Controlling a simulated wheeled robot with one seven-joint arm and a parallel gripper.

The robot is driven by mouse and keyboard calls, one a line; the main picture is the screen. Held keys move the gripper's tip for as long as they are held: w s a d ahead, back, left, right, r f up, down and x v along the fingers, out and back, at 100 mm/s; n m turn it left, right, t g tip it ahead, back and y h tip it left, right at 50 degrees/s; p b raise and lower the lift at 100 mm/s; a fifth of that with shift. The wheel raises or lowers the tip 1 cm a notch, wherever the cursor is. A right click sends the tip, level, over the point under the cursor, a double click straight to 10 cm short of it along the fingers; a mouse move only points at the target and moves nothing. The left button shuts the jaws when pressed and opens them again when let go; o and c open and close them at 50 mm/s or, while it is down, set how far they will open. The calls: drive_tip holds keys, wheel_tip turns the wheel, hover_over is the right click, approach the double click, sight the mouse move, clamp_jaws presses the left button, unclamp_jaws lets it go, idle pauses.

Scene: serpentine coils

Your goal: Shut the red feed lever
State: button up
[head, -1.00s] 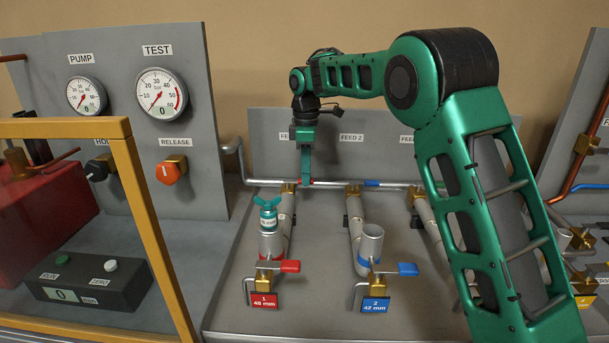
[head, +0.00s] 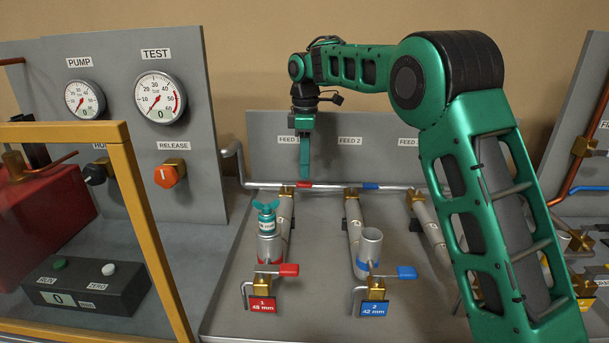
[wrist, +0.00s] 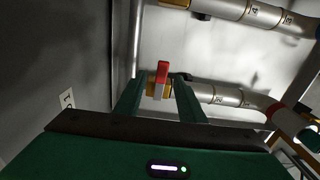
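The red feed lever (head: 304,185) sits on the brass valve (head: 287,190) at the upper end of the FEED 1 pipe. It points right, along the header pipe and across the feed pipe. My gripper (head: 304,174) hangs with its fingers pointing down just above the lever. In the wrist view the red lever (wrist: 162,72) appears between the two spread green fingers (wrist: 156,88). The gripper is open and holds nothing. A gap seems to remain between the fingertips and the lever, but its size is hard to judge.
A blue lever (head: 371,186) is on the FEED 2 valve to the right. Lower down are another red lever (head: 288,269) and a blue lever (head: 407,272). A teal-capped fitting (head: 267,215) stands on pipe 1. The label panel (head: 330,125) stands close behind my gripper.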

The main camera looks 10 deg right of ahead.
sight(305, 182)
wheel_tip(305, 182, up, 7)
idle(0.3)
